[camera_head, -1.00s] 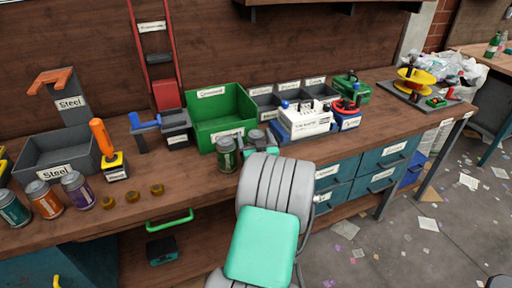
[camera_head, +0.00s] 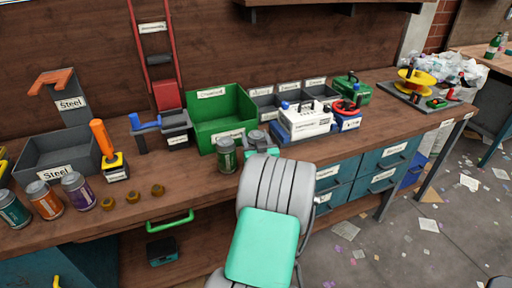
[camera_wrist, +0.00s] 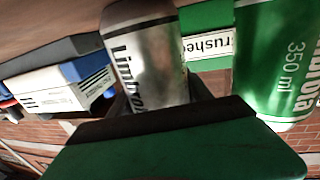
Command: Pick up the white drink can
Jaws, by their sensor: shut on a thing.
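The white drink can, silvery white with dark lettering, fills the upper middle of the wrist view (camera_wrist: 145,60). My gripper (camera_wrist: 155,105) is shut on it. In the head view my own arm hides most of the gripper (camera_head: 261,150), and only a little grey of the can (camera_head: 257,137) shows above it. I cannot tell whether the can touches the bench. A green drink can (camera_head: 226,156) stands upright just left of my gripper; it also shows at the right of the wrist view (camera_wrist: 278,60).
A green bin (camera_head: 218,137) stands right behind the cans. A white labelled box (camera_head: 305,122) sits to the right. The bench front right of centre is clear.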

